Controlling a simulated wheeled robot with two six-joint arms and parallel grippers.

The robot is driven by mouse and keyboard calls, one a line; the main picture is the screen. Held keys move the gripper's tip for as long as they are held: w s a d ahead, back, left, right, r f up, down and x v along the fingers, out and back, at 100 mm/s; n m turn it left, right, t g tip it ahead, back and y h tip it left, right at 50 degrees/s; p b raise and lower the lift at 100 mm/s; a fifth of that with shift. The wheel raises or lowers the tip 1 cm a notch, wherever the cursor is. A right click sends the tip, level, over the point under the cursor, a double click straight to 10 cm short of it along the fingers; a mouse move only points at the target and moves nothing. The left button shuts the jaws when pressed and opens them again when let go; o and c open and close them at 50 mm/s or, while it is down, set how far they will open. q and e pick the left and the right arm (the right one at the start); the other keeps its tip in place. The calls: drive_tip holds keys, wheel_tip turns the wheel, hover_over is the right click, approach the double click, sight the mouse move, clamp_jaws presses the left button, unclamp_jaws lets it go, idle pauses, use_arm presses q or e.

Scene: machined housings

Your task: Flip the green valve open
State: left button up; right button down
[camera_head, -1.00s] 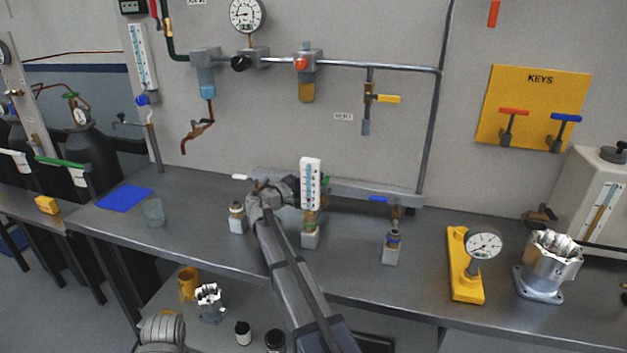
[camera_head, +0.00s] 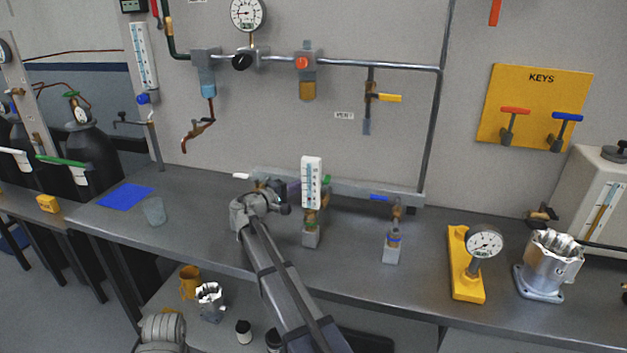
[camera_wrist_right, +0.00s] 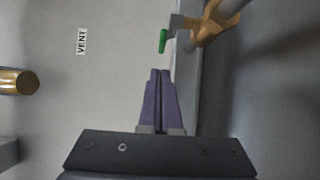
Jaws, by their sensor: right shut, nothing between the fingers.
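The green valve handle (camera_head: 327,180) shows in the head view just right of the white-and-blue flow gauge, which hides part of it. In the right wrist view the green handle (camera_wrist_right: 163,41) points away from its brass valve body (camera_wrist_right: 214,24), ahead of the fingertips. My right gripper (camera_head: 293,187) is left of the flow gauge in the head view, partly hidden by its own wrist. In the wrist view its purple fingers (camera_wrist_right: 160,72) are together and empty, with a gap between them and the handle. My left gripper is out of view.
The flow gauge (camera_head: 312,184) stands upright between my right gripper and the green handle. A blue-handled valve (camera_head: 380,198) is to the right, and a white handle (camera_head: 241,177) to the left. A clear cup (camera_head: 154,211) stands on the bench (camera_head: 205,238).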

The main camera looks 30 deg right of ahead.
drive_tip(key=shift+v, duration=1.25)
